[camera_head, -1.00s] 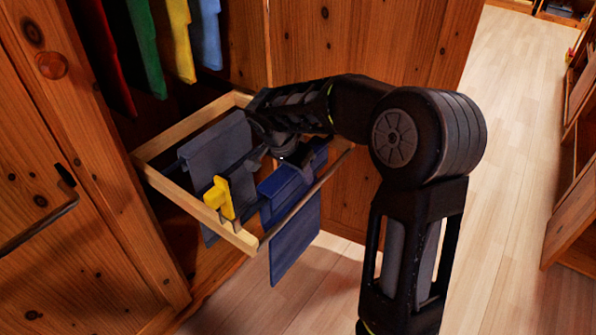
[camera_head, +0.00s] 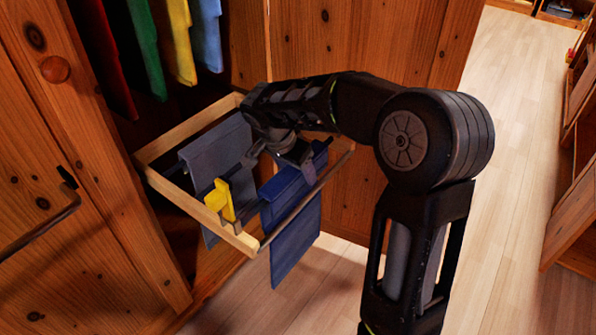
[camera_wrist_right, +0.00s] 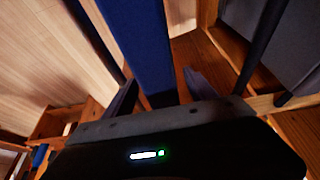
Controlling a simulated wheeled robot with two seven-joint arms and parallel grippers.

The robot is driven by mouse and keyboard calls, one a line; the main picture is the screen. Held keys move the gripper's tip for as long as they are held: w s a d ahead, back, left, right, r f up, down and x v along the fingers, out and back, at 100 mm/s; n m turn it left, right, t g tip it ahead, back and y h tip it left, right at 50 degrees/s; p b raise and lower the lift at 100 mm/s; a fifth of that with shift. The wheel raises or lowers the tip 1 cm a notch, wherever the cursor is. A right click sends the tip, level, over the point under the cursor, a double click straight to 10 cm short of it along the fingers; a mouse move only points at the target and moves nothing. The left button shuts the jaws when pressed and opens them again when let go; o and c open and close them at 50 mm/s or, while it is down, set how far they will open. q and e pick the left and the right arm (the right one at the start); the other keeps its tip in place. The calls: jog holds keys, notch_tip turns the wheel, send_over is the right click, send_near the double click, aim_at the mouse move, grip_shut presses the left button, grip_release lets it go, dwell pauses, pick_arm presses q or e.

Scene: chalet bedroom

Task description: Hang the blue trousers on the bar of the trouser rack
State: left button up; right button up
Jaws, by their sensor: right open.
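The blue trousers (camera_head: 293,241) hang folded over a dark bar (camera_head: 241,212) of the pull-out trouser rack (camera_head: 178,195), with their lower part hanging below the frame. My right gripper (camera_head: 283,155) is open just above and behind the fold. The arm hides part of the rack's far side. My left gripper is out of view.
Grey trousers (camera_head: 218,150) hang on the rack to the left. A yellow piece (camera_head: 220,200) sits at the rack's near side. Red, green, yellow and light-blue garments (camera_head: 207,35) hang above. A wooden door (camera_head: 75,180) stands at left; the floor (camera_head: 510,150) is clear.

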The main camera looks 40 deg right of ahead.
jog(key=p+v, duration=0.1)
jog(key=v, duration=0.4)
jog(key=shift+r, duration=0.25)
